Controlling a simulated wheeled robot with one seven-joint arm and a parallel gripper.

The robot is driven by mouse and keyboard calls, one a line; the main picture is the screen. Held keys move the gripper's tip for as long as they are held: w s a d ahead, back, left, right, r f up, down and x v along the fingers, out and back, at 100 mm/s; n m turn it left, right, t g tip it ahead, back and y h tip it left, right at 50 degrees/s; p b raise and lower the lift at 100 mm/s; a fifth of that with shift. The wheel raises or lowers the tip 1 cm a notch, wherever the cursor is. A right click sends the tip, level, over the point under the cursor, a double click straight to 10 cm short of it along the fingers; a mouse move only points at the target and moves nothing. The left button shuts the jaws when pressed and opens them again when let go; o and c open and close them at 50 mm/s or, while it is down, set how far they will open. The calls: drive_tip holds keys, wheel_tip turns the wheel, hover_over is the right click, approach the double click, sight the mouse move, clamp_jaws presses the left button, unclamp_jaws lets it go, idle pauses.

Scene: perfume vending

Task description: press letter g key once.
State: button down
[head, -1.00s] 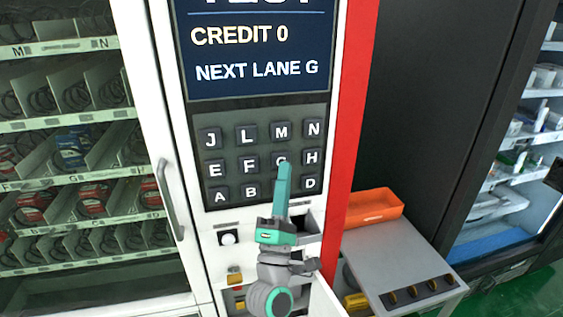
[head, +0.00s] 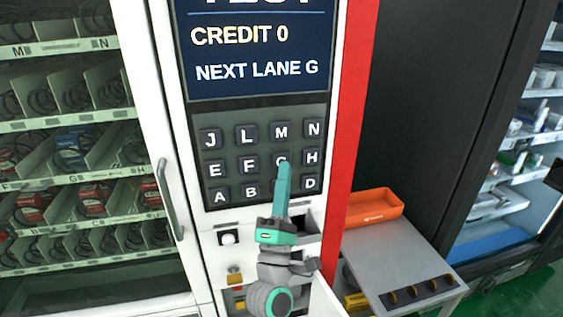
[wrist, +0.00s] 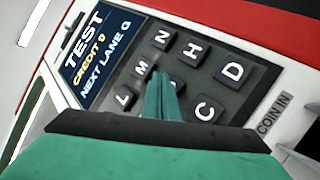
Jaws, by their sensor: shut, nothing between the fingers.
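The G key (head: 279,158) is a dark square key in the middle row of the keypad, between F and H. In the head view only its upper part shows, as my finger covers the rest. My gripper (head: 284,167) is shut and empty, its green fingertips in front of the G key's lower part. In the wrist view the fingertips (wrist: 158,76) lie over the keypad near M, and a key beside them, partly hidden, shows only an edge. I cannot tell whether the tips touch the key.
The keypad panel (head: 318,146) holds several other lettered keys close around G; C is mostly hidden in the head view. The screen (head: 258,50) above reads CREDIT 0 and NEXT LANE G. An orange tray (head: 374,208) sits on a grey stand at the right.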

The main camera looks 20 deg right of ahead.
drive_tip(key=shift+w, duration=0.15)
idle(0.3)
drive_tip(key=shift+w, duration=0.3)
drive_tip(key=shift+w, duration=0.45)
idle(0.7)
drive_tip(key=shift+s, duration=0.1)
idle(0.3)
drive_tip(key=shift+s, duration=0.8)
drive_tip(key=shift+s, duration=2.5)
idle(1.2)
